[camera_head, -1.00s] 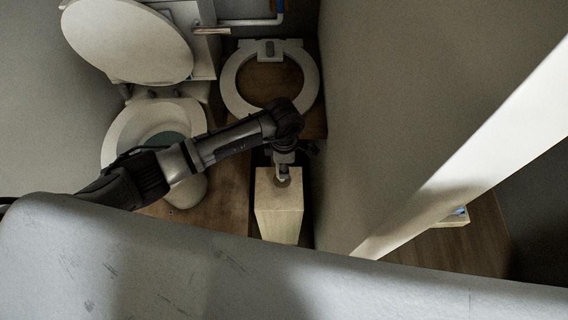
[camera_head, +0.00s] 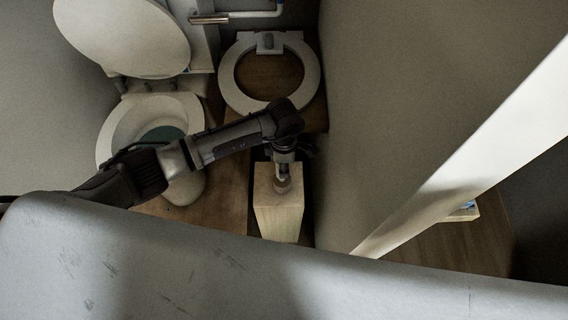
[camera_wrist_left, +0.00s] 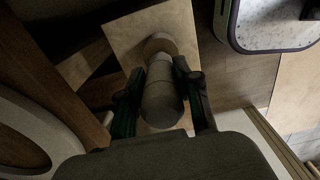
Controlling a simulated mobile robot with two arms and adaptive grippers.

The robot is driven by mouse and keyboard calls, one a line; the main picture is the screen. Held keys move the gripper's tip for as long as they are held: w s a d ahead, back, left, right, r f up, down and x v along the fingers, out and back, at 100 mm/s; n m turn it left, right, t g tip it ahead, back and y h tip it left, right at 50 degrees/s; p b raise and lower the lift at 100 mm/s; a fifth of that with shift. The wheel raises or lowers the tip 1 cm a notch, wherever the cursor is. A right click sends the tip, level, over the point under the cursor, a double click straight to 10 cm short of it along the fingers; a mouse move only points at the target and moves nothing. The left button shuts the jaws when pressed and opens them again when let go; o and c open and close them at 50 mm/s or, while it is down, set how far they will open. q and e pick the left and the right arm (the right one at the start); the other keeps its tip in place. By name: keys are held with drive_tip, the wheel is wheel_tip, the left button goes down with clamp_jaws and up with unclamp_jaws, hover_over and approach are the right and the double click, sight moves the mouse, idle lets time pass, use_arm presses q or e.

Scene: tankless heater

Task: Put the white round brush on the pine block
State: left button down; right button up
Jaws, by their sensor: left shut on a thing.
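The pine block (camera_head: 278,218) is a tall pale wooden block standing beside the right wall. My left gripper (camera_head: 283,172) is over its top. It is shut on the white round brush (camera_wrist_left: 160,98), which shows in the wrist view as a rounded, pale grey cylinder between the two fingers (camera_wrist_left: 160,92). The brush's far end lies over the block's pale top face (camera_wrist_left: 122,32). In the head view only a small part of the brush (camera_head: 283,186) shows below the gripper. I cannot tell whether brush and block touch. My right gripper is not in view.
A loose white toilet seat (camera_head: 312,72) lies behind the block. The right wall (camera_head: 400,90) is close to the gripper. A pale wall top (camera_head: 200,270) crosses the foreground.

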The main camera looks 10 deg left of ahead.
use_arm(q)
drive_tip(key=shift+f+b, duration=0.3)
drive_tip(key=shift+f, duration=0.05)
drive_tip(key=c, duration=0.7)
unclamp_jaws()
wheel_tip(320, 180, up, 12)
